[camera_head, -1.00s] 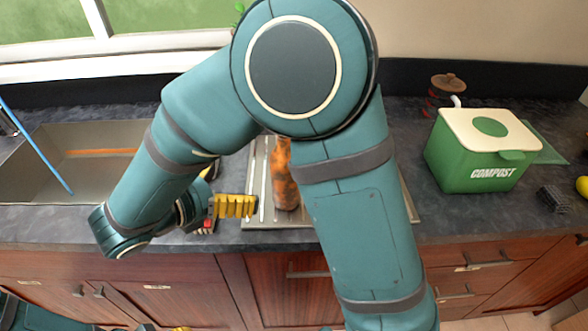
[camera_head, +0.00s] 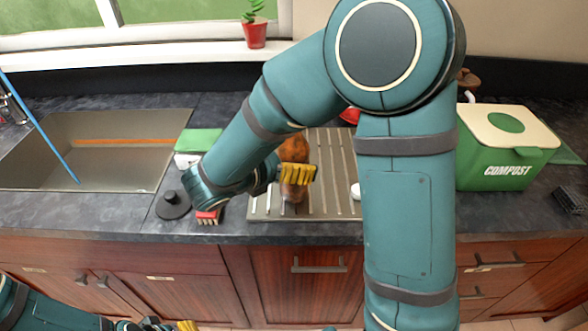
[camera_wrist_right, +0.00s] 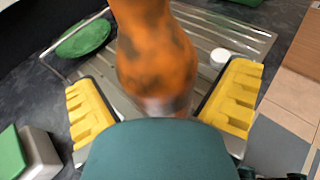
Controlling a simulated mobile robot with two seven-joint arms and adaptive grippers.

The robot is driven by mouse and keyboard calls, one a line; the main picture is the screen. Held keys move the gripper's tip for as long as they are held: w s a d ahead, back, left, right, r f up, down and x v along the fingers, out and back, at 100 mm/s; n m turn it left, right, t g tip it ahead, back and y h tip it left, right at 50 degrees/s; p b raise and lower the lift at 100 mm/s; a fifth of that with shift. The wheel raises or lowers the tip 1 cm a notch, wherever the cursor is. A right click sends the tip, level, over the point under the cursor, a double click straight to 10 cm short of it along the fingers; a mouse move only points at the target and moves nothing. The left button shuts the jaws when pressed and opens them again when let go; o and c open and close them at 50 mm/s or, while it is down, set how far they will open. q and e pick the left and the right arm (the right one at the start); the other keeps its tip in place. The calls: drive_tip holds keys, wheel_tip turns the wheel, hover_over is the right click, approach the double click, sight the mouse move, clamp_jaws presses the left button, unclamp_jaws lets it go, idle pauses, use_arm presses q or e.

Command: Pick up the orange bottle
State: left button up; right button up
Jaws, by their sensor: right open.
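The orange bottle (camera_head: 294,150), mottled with dark patches, stands on the metal drainboard (camera_head: 338,165). My right gripper (camera_head: 298,174) is right in front of it and hides part of its middle. In the right wrist view the bottle (camera_wrist_right: 155,55) fills the space ahead, between the two open yellow fingers of the right gripper (camera_wrist_right: 161,105). Gaps show beside the bottle, and the fingers do not appear shut on it. My left gripper (camera_head: 186,326) shows only in part at the bottom edge of the head view.
A sink (camera_head: 95,150) lies left of the drainboard. A red brush (camera_head: 208,216), a black round stopper (camera_head: 172,205) and a green sponge (camera_head: 198,141) lie between them. A green compost bin (camera_head: 500,160) stands at the right. My right forearm hides part of the counter.

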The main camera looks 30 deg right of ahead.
drive_tip(key=shift+w+d+f, duration=0.15)
drive_tip(key=shift+d, duration=0.3)
drive_tip(key=c, duration=1.1)
